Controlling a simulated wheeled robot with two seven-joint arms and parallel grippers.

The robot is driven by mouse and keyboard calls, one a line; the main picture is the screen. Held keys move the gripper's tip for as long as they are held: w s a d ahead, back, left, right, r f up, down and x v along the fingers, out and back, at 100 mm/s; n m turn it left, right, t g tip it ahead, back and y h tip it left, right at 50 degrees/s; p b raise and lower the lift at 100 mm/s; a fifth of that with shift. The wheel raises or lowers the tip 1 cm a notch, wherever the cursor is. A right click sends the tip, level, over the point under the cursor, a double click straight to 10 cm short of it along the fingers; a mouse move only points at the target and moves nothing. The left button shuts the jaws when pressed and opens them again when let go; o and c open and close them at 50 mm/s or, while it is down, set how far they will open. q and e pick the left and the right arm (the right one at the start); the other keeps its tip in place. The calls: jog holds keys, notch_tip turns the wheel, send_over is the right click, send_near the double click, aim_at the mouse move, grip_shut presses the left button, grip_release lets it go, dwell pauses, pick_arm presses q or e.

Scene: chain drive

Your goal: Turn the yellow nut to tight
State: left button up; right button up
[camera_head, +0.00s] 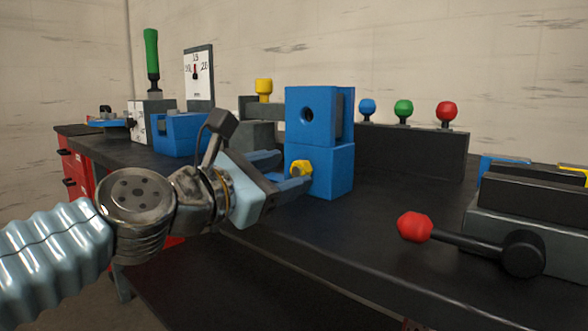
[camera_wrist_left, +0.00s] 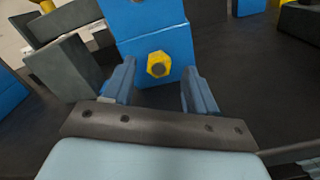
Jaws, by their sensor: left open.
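The yellow nut (camera_head: 300,168) sits on the front face of the lower blue block (camera_head: 330,172). In the left wrist view the nut (camera_wrist_left: 159,64) shows face on, with a dark centre, on the blue block (camera_wrist_left: 175,40). My left gripper (camera_head: 287,170) is open, its two blue fingers pointing at the block. In the left wrist view the fingers of the left gripper (camera_wrist_left: 160,92) stand on either side of the nut's line and apart from it. The nut lies just ahead of the fingertips, midway between them. My right gripper is not in view.
An upper blue block (camera_head: 310,112) with a round hole stands on the lower one. A red-knobbed lever (camera_head: 415,227) reaches out at right. Blue, green and red knobs (camera_head: 403,108) stand behind. The dark bench top (camera_head: 390,195) is clear right of the block.

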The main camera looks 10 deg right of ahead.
aim_at(301, 170)
pick_arm(q)
jog(key=shift+x, duration=1.45)
